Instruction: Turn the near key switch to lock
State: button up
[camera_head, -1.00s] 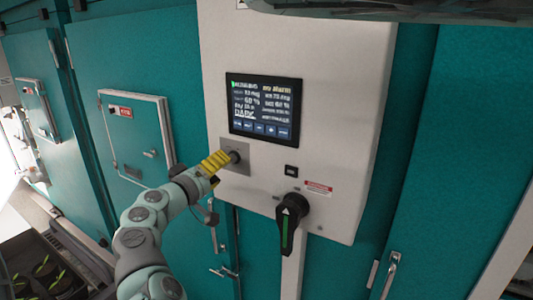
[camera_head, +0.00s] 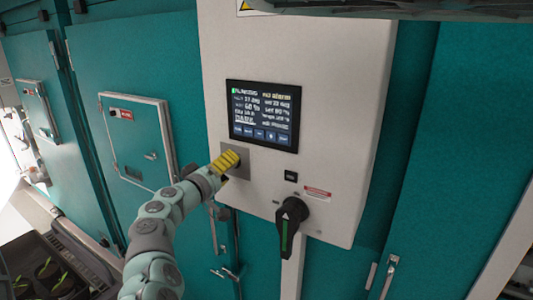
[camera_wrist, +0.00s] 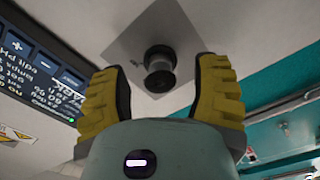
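The key switch (camera_wrist: 160,70) is a dark round knob on a square grey plate (camera_wrist: 146,30) in the wrist view. My gripper (camera_wrist: 162,78) is open, with one yellow finger on each side of the switch and a gap on both sides. In the head view my gripper (camera_head: 228,160) is in front of the grey plate (camera_head: 241,152), below the screen, and hides the switch. I cannot make out the switch's position mark.
A lit screen (camera_head: 262,115) sits just above the plate on the white control cabinet (camera_head: 340,120). A black rotary handle (camera_head: 289,222) and a small black button (camera_head: 291,176) are to the right. A teal door with a hatch (camera_head: 139,145) lies left.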

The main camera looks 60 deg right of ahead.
grip_shut()
dwell(0.3)
